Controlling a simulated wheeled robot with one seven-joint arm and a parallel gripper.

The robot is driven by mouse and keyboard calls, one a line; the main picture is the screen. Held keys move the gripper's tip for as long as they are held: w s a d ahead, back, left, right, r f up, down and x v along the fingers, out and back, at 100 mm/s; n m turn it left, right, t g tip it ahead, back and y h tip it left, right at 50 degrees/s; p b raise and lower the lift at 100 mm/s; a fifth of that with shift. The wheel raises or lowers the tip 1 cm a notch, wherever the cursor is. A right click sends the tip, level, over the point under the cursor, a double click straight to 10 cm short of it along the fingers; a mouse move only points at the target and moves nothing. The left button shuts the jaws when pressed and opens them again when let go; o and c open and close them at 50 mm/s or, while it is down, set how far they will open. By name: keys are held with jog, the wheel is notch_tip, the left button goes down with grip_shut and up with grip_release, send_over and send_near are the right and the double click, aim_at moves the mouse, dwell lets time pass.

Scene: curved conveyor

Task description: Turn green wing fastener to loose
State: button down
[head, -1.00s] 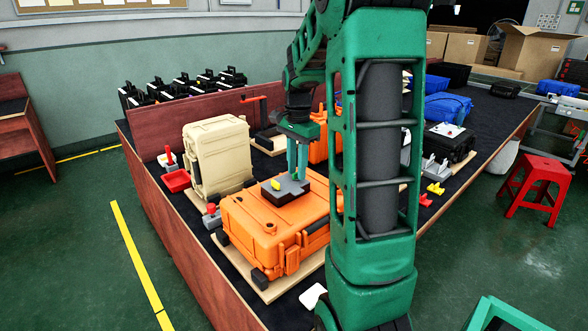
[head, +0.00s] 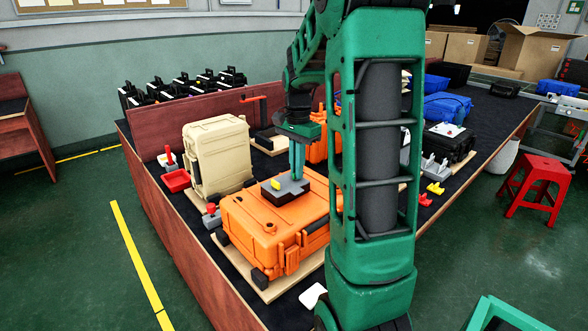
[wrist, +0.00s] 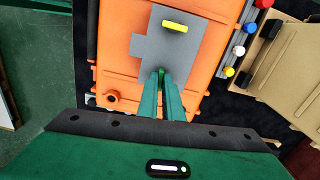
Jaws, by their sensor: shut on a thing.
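The orange case (head: 262,225) lies flat on the table with a grey and black block (head: 288,188) on its lid. A yellow wing fastener (head: 275,184) stands at one end of the block and also shows in the wrist view (wrist: 175,26). My gripper (head: 298,176) points down over the block's other end. In the wrist view its fingers (wrist: 161,78) are close together, shut on the green wing fastener (wrist: 161,72). Only a small bright green bit of the fastener shows between the fingertips; its angle is hidden.
A beige case (head: 217,155) stands upright behind the orange case. A red tray (head: 176,180) and a grey base with a red knob (head: 211,214) are at the left. In the wrist view, a strip with coloured knobs (wrist: 239,50) runs beside the orange case.

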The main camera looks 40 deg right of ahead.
jog(key=n, duration=0.5)
jog(key=shift+w+r, duration=0.1)
jog(key=shift+w, duration=0.05)
jog(key=n, duration=0.5)
jog(key=shift+n, duration=0.4)
jog(key=n, duration=0.6)
jog(key=c, duration=1.9)
grip_release()
notch_tip(320, 180, up, 11)
jog(key=shift+f, duration=0.15)
